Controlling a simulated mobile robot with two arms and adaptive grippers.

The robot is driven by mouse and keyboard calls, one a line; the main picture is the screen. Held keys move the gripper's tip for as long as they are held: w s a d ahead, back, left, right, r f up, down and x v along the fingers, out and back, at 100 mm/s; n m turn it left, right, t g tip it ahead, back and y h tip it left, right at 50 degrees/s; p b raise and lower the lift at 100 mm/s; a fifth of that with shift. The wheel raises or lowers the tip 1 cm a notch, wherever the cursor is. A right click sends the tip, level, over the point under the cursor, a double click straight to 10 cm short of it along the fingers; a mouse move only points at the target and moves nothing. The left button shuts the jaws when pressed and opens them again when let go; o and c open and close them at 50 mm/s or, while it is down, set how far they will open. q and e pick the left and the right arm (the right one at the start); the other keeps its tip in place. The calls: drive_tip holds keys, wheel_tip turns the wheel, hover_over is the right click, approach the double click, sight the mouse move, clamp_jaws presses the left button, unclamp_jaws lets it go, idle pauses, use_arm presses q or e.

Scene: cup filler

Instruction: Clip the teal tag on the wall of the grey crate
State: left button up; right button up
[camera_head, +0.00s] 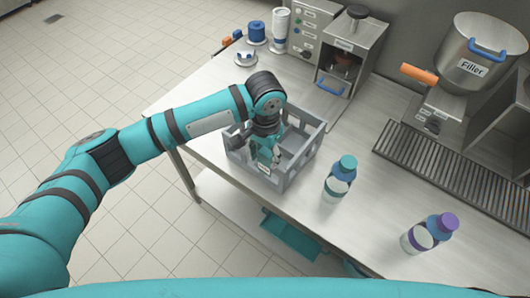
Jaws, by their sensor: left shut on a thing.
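The grey crate (298,172) stands on the steel counter near its left front edge, with slotted walls and a pale label on its near wall. My left gripper (268,150) reaches in from the left and points down at the crate's near left wall. It is shut on a small teal piece, which looks like the teal tag (276,155). The fingers hide much of it, and I cannot tell whether it touches the wall. My right gripper is not in view.
A teal-capped bottle (338,181) stands right of the crate, and a purple-capped bottle (429,234) farther right. A dispenser (345,55), cups (280,28) and a filler pot (480,55) stand at the back. A drain grate (455,166) lies at right.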

use_arm(q)
drive_tip(key=shift+f, duration=0.1)
drive_tip(key=o, duration=1)
wheel_tip(320, 180, up, 12)
drive_tip(key=shift+f, duration=0.1)
